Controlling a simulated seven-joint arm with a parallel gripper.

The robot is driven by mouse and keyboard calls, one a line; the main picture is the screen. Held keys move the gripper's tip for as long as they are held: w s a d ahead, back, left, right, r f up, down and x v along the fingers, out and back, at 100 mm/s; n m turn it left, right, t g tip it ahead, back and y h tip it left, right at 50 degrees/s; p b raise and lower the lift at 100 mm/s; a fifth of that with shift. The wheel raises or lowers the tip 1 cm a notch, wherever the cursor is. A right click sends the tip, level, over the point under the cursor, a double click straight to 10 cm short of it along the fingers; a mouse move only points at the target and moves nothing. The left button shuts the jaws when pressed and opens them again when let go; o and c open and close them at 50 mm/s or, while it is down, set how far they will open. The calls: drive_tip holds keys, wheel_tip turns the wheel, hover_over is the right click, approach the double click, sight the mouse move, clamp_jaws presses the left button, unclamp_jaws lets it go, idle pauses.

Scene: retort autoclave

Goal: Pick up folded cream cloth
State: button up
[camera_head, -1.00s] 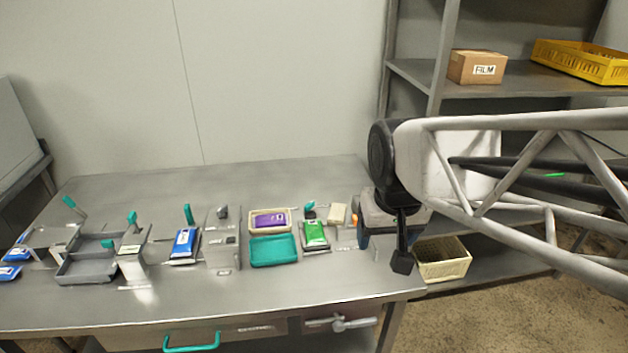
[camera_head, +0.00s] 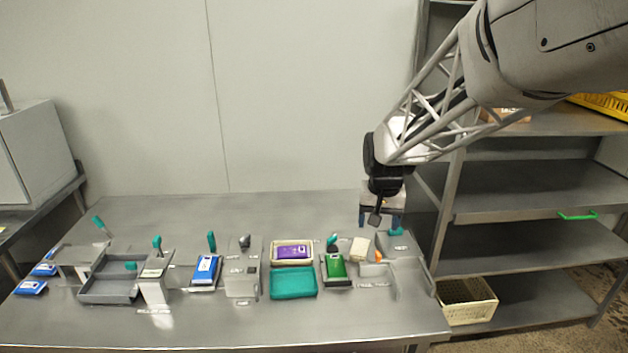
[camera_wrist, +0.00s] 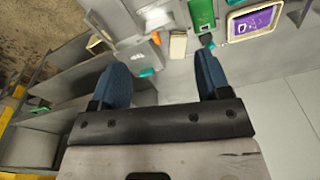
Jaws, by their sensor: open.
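The folded cream cloth (camera_head: 359,249) is a small pale block on the right part of the steel table, just right of the green pouch. In the wrist view the cloth (camera_wrist: 178,45) lies beyond the fingertips, between their lines and nearer the right finger. My gripper (camera_head: 380,220) is above and a little right of the cloth in the head view, apart from it. Its two blue fingers are spread with nothing between them, as the wrist view of my gripper (camera_wrist: 162,60) also shows.
The green pouch (camera_head: 335,268) stands close left of the cloth. A small orange item (camera_head: 378,256) and a grey fixture (camera_head: 400,245) are close on its right. Further left are a purple pouch (camera_head: 292,251), a teal tray (camera_head: 293,283) and grey fixtures. A shelf rack (camera_head: 530,205) stands right.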

drive_tip(key=w+f+m, duration=0.1)
drive_tip(key=w+f, duration=0.7)
drive_tip(key=w, duration=0.3)
drive_tip(key=m+g, duration=0.1)
hover_over(360, 247)
wheel_tip(360, 247, down, 10)
drive_tip(key=shift+f, duration=0.25)
drive_tip(key=shift+f, duration=1.3)
drive_tip(key=shift+w+f, duration=0.1)
drive_tip(key=shift+f, duration=2.5)
